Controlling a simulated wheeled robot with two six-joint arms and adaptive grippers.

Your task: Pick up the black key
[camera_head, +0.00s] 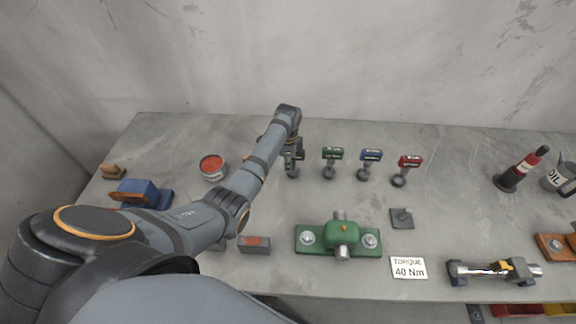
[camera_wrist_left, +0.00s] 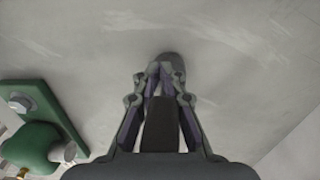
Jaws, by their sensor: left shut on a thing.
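The black key (camera_head: 291,168) stands at the left end of a row of keys, largely covered by my left arm in the head view. My left gripper (camera_head: 292,150) is over it, with its fingers mostly hidden there. In the left wrist view the gripper (camera_wrist_left: 160,72) is shut on the key's dark block-like head (camera_wrist_left: 160,126). A dark rounded end (camera_wrist_left: 174,62) shows just beyond the fingertips. I cannot tell whether the key touches the table. My right gripper is not in view.
Green (camera_head: 332,155), blue (camera_head: 371,156) and red (camera_head: 410,161) keys stand to the right. A green clamp-like fixture (camera_head: 341,233) sits in front, beside a torque sign (camera_head: 408,268).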

